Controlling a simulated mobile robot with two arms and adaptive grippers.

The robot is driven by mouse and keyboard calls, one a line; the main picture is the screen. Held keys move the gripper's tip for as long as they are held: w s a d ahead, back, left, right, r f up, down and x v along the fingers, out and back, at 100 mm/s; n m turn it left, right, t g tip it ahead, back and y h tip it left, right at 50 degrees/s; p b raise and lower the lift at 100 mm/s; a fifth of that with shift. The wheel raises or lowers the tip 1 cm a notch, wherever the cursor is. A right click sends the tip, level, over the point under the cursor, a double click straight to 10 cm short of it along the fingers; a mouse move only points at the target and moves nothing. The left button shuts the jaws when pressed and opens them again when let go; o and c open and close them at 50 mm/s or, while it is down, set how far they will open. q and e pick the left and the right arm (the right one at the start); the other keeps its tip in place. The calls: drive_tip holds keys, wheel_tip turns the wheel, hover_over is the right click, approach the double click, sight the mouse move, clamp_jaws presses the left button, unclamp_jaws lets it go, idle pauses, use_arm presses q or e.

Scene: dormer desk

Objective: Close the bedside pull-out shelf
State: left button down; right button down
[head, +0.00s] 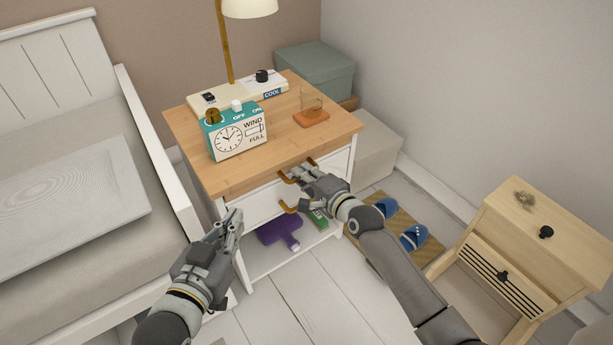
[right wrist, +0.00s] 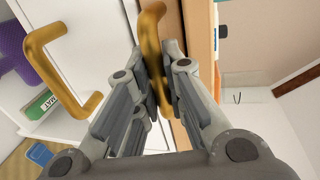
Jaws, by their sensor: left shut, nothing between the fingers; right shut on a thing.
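The white bedside stand (head: 180,125) has a wooden top and white fronts. How far the shelf stands out cannot be told. A second brass handle (right wrist: 36,50) is on the white front below, apart from the fingers. My left gripper (head: 236,218) is shut and empty, beside the stand's front left corner.
On the top stand a clock box (head: 236,135), a lamp (head: 225,45) and a glass on a coaster (head: 311,118). A purple item (head: 280,230) lies on the low shelf. The bed (head: 70,190) is left. Slippers (head: 414,238) and a wooden cabinet (head: 535,225) are right.

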use_arm(q)
drive_tip(key=shift+w+a+f, duration=0.1)
drive_tip(key=shift+w+a, duration=0.05)
use_arm(e)
drive_tip(key=c, duration=1.5)
unclamp_jaws()
drive_tip(key=shift+w+a, duration=0.1)
drive_tip(key=shift+w, duration=0.1)
drive_tip(key=shift+r, duration=0.1)
